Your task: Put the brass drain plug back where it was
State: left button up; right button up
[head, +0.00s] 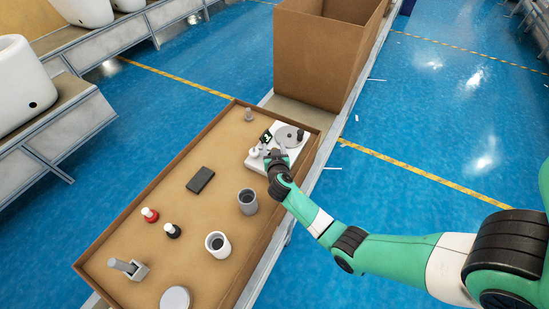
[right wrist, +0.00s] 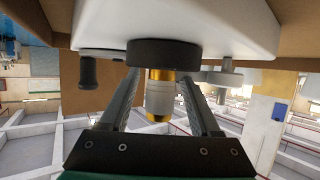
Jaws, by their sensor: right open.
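The brass drain plug (right wrist: 159,100), a short cylinder with gold bands around a pale middle, shows in the right wrist view. Its end meets a black ring (right wrist: 163,53) on the white block (right wrist: 220,25). My right gripper (right wrist: 160,110) is open, with one finger on each side of the plug and visible gaps between. In the head view my right gripper (head: 275,152) is at the near edge of the white block (head: 254,164) and hides the plug. My left gripper is not in view.
The cardboard tray (head: 180,145) also holds a black slab (head: 200,180), a grey cup (head: 247,203), a white cup (head: 217,246) and small knobs. A tall cardboard box (head: 315,60) stands behind.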

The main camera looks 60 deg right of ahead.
grip_shut()
dwell(0.3)
jog(key=shift+r+p, duration=0.35)
jog(key=shift+r, duration=0.1)
notch_tip(320, 180, up, 3)
jog(key=shift+f+p, duration=0.15)
jog(key=shift+p, duration=0.7)
jog(key=s+a+r+p, duration=0.2)
jog(key=s+r+p, duration=0.5)
jog(key=s, duration=0.7)
notch_tip(320, 180, up, 2)
jog(key=shift+a+r+p, duration=0.2)
jog(key=shift+p, duration=0.2)
